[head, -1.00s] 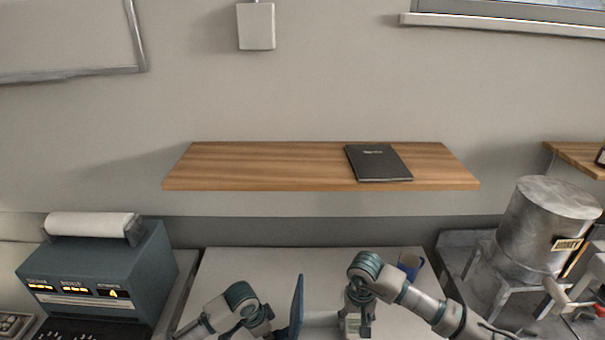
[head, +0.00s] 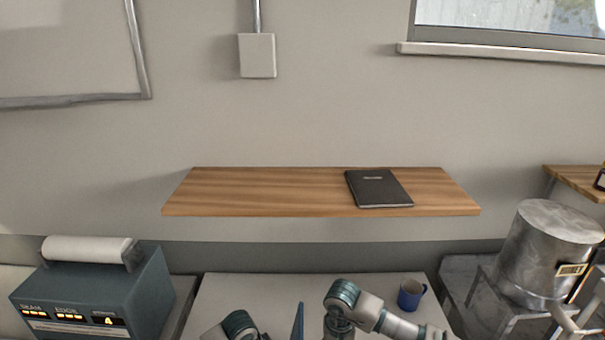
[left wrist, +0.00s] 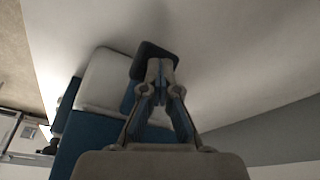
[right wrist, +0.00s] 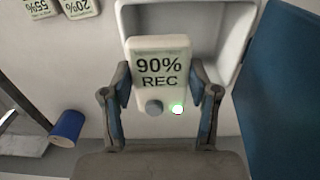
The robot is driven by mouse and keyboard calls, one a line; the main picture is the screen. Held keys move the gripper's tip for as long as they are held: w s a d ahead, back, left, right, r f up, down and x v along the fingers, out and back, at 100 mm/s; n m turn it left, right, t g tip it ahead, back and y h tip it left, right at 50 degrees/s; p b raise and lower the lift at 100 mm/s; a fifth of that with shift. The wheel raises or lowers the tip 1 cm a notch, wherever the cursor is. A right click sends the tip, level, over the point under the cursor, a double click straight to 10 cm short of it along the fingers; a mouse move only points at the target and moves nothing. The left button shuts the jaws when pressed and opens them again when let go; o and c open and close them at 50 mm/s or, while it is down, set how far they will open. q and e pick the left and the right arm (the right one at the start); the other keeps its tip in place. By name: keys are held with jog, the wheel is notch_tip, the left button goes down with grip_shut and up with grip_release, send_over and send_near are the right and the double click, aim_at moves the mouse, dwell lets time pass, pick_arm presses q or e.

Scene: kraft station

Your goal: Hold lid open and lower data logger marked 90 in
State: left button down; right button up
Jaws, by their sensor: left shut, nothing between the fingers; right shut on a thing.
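The data logger (right wrist: 158,62), a pale block reading "90% REC" with a dark button and a lit green lamp, is between the fingers of my right gripper (right wrist: 160,85) in the right wrist view. Behind it is an open white box (right wrist: 238,22) with a recess; I cannot tell whether they touch. The blue lid (right wrist: 282,75) stands open at the right; its edge shows upright in the head view (head: 297,323). In the left wrist view my left gripper (left wrist: 158,68) is shut, near a blue panel, a pale block and a dark pad. Both gripper tips are below the head view.
Loggers marked 55% (right wrist: 40,8) and 20% (right wrist: 78,8) lie beside the box. A blue mug (head: 411,294) stands right of my right arm. A console (head: 95,295) is at left, a metal drum (head: 548,250) at right. A wooden shelf (head: 270,190) with a black notebook (head: 378,188) hangs above.

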jog(key=shift+f, duration=0.1)
jog(key=shift+f, duration=2.25)
jog(key=o, duration=1.2)
jog(key=shift+o, duration=0.2)
jog(key=shift+r, duration=6.05)
jog(key=d+r, duration=0.5)
jog(key=d, duration=0.7)
jog(key=shift+d, duration=0.3)
